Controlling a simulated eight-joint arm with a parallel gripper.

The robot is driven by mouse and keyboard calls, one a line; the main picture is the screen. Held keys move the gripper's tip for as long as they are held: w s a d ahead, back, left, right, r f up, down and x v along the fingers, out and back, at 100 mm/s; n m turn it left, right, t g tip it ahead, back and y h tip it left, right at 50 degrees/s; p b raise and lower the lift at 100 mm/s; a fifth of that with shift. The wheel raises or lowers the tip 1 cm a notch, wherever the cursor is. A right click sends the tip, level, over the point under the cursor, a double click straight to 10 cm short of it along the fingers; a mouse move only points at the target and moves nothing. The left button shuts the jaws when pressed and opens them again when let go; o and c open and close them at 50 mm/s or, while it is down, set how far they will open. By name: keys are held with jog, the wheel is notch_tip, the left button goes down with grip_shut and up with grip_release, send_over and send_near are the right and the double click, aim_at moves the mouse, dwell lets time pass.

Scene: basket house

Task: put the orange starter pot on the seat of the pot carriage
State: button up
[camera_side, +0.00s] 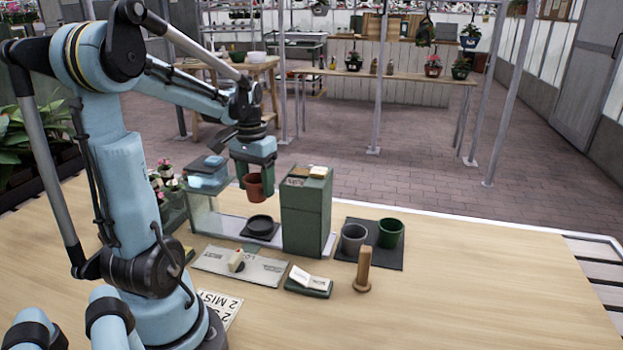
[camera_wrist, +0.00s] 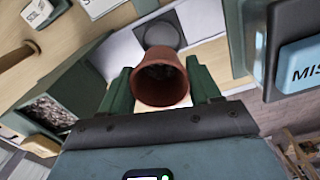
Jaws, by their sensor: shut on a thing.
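The orange starter pot (camera_side: 254,188) is upright between the green fingers of my gripper (camera_side: 254,180), held in the air. In the wrist view the pot (camera_wrist: 160,78) is between both fingers of my gripper (camera_wrist: 160,88), its open mouth facing the camera. A round black dish (camera_side: 260,224) on a dark square plate, seemingly the seat of the pot carriage, stands below and slightly right of the pot in the side view. The dish's dark circle also shows beyond the pot in the wrist view (camera_wrist: 160,33). The pot is clear of the dish.
A tall green box (camera_side: 307,213) stands right of the dish. A clear-walled case with a blue block (camera_side: 207,170) is at left. A grey pot (camera_side: 354,238) and green pot (camera_side: 391,233) sit on a dark mat. A wooden peg (camera_side: 363,270) stands in front. The right tabletop is clear.

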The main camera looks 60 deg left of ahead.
jog(key=shift+f, duration=3.7)
jog(key=shift+f, duration=0.2)
jog(key=o, duration=1.3)
jog(key=shift+c, duration=0.2)
jog(key=shift+r, duration=4)
